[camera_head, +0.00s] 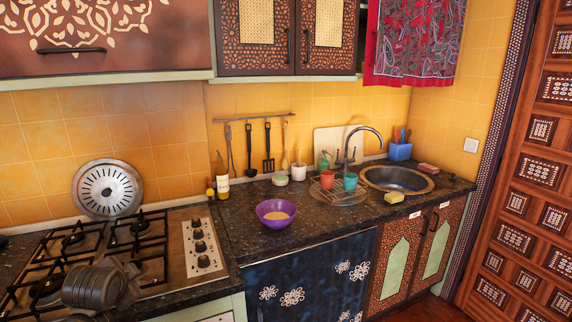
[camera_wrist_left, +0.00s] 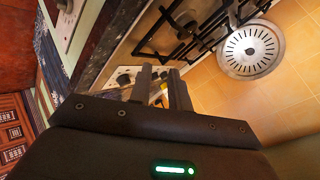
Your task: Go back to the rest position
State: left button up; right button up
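My left gripper (camera_wrist_left: 161,85) shows in the left wrist view with its two dark fingers apart and nothing between them. Behind the fingers are the stove's control knobs (camera_wrist_left: 124,79). In the head view a grey part of my left arm shows at the lower left, in front of the gas stove (camera_head: 181,262); the fingers cannot be made out there. My right gripper is in neither view.
A purple bowl (camera_head: 276,220) stands on the dark counter (camera_head: 238,240) right of the stove. Farther right are a red cup (camera_head: 327,179), a teal cup (camera_head: 350,182) and the sink (camera_head: 397,181). A round metal lid (camera_head: 108,189) leans on the wall behind the stove.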

pick_arm(q)
jog(key=s+d+f+n+g+h, duration=0.1)
jog(key=s+d+f, duration=0.2)
jog(key=s+f, duration=0.45)
jog(key=s+d+f+n+g, duration=0.1)
jog(key=s+d+f+g, duration=0.1)
jog(key=s+d+f, duration=0.4)
jog(key=s+d+f+n+g+h, duration=0.1)
jog(key=s+d+f+n+g, duration=0.2)
jog(key=s, duration=0.8)
jog(key=s+d+f+n+h, duration=0.1)
jog(key=s+d+f, duration=0.1)
jog(key=s+f, duration=0.6)
notch_tip(320, 180, down, 28)
jog(key=s+g+b, duration=0.1)
jog(key=s+b, duration=0.2)
jog(key=b, duration=0.2)
jog(key=s+a+f+b, duration=0.2)
jog(key=s+f, duration=0.6)
jog(key=f, duration=0.2)
jog(key=s+a+f+g+b, duration=0.1)
jog(key=s+a+f+b, duration=0.1)
jog(key=s+f, duration=0.6)
notch_tip(320, 180, down, 2)
jog(key=shift+a+f+m, duration=0.2)
jog(key=shift+m, duration=0.2)
jog(key=shift+s, duration=0.1)
